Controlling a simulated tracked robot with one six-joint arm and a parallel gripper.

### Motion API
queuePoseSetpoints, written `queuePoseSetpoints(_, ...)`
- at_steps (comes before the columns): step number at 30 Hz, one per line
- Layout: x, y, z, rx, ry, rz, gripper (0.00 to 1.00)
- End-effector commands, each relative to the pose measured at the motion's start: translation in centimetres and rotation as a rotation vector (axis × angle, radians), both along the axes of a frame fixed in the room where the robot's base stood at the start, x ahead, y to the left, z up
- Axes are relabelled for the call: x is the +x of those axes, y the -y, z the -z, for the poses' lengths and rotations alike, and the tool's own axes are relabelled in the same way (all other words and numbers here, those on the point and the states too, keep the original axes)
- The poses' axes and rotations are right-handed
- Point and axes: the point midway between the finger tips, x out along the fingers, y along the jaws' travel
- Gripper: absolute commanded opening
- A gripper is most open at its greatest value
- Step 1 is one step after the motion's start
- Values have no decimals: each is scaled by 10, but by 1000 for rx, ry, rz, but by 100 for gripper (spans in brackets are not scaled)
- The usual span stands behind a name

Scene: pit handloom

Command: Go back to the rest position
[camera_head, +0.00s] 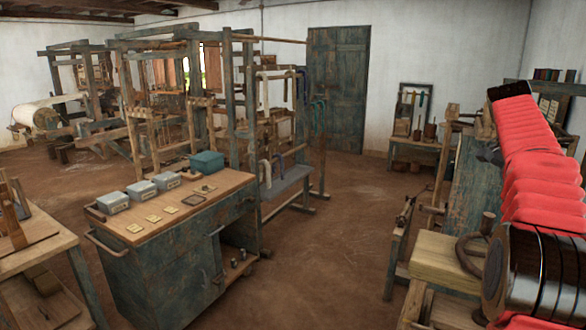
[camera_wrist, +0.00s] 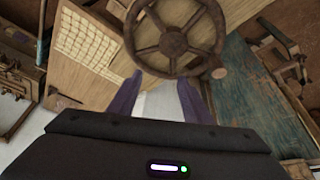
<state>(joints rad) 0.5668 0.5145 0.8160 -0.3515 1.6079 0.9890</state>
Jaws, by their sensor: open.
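My gripper (camera_wrist: 160,97) shows in the wrist view with its two purple fingers apart and nothing seen between them. A dark spoked handwheel (camera_wrist: 174,38) lies beyond the fingertips in that view; I cannot tell how far off it is. In the head view my arm, in a red sleeve, stands at the right edge. My gripper is not seen there. The handwheel (camera_head: 470,255) shows beside a wooden block-like bench (camera_head: 437,262), close to the lower part of my arm.
A blue-green cabinet (camera_head: 165,255) with a wooden top carries grey boxes (camera_head: 113,202) and a teal box (camera_head: 207,163). Wooden looms (camera_head: 230,100) stand behind it. A blue door (camera_head: 337,85) is in the back wall. The earthen floor (camera_head: 335,245) between cabinet and right-hand bench is clear.

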Motion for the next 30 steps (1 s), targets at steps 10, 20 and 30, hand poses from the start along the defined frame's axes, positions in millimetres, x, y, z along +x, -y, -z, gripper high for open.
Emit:
queuePoseSetpoints(10, 14, 0, 39, 29, -54, -198, 45)
queuePoseSetpoints(20, 12, -32, 76, 74, -102, -437, 45)
queuePoseSetpoints(30, -9, -117, 101, 98, -122, -768, 45)
